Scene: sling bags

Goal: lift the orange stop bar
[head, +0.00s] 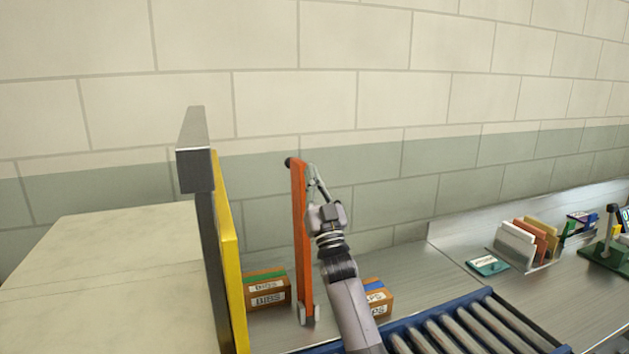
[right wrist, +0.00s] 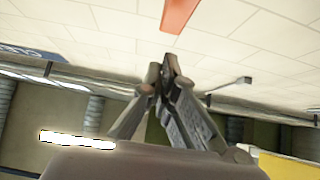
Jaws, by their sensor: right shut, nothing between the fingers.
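The orange stop bar (head: 300,235) stands nearly upright in the head view, its dark end at the top and its foot in a small grey bracket. My right gripper (head: 313,174) is just right of the bar's upper part, its fingers pointing up. I cannot tell whether it touches the bar. In the right wrist view the right gripper (right wrist: 168,66) is shut with its tips together and empty. The end of the orange bar (right wrist: 179,14) shows beyond the tips, with a gap in the picture. My left gripper is not in view.
A grey and yellow post (head: 231,270) stands left of the bar. Labelled boxes (head: 266,291) sit behind the bar on the metal counter. A roller conveyor (head: 467,328) is at the lower right. A card rack (head: 528,247) stands farther right.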

